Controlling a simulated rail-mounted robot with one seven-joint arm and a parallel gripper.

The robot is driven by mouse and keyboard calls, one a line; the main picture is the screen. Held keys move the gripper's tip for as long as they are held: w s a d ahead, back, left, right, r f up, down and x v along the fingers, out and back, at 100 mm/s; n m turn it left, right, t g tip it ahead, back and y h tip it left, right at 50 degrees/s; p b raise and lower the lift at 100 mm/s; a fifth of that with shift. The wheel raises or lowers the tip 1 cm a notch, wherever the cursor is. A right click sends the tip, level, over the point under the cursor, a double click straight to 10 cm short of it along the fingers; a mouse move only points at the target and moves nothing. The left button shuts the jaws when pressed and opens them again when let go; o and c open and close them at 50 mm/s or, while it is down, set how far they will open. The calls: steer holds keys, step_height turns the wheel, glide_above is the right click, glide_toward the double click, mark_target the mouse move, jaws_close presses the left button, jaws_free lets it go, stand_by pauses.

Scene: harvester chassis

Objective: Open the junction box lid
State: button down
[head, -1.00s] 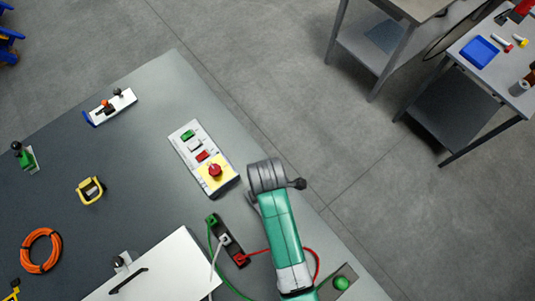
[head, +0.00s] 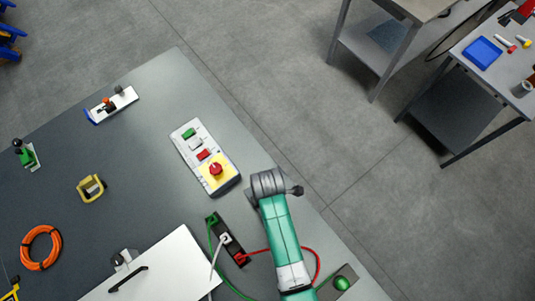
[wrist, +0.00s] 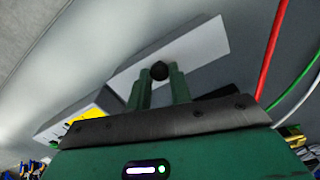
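In the wrist view a pale flat panel (wrist: 203,48), likely the junction box lid, lies beyond my gripper (wrist: 159,77). A round black knob (wrist: 159,70) shows at the gap between my two green fingers, which stand apart. I cannot tell whether the fingers touch the knob or are just around it. In the head view a white panel (head: 183,262) with a black bar handle (head: 127,279) lies at the lower left; I cannot tell if it is the same panel. My fingers cannot be made out in the head view.
A control panel (head: 204,157) with a red button and a terminal block (head: 229,240) with red, green and white cables lie close to my arm. An orange cable coil (head: 41,247) and yellow bracket (head: 91,188) are farther left. Two side tables stand at upper right.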

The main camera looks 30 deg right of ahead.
steer(key=shift+a+r, duration=0.1)
steer(key=shift+r, duration=0.05)
steer(key=h+p, duration=0.1)
steer(key=a+h+p, duration=0.1)
steer(key=shift+s+a+r+h+p, duration=0.1)
steer(key=shift+a+r+h+p, duration=0.05)
steer(key=shift+r+h+p, duration=0.25)
steer(key=a+h+b, duration=0.1)
steer(key=a+h, duration=0.1)
steer(key=h, duration=0.2)
steer(key=a+f+t+h+b, duration=0.1)
steer(key=a+h+b, duration=0.1)
steer(key=h, duration=0.2)
steer(key=a+t+h+b, duration=0.1)
steer(key=a+h+b, duration=0.1)
steer(key=h, duration=0.1)
steer(key=shift+s+f+h, duration=0.3)
steer(key=shift+s+h, duration=0.1)
steer(key=shift+b, duration=0.3)
steer(key=c, duration=1.3)
jaws_free()
steer(key=shift+o, duration=0.2)
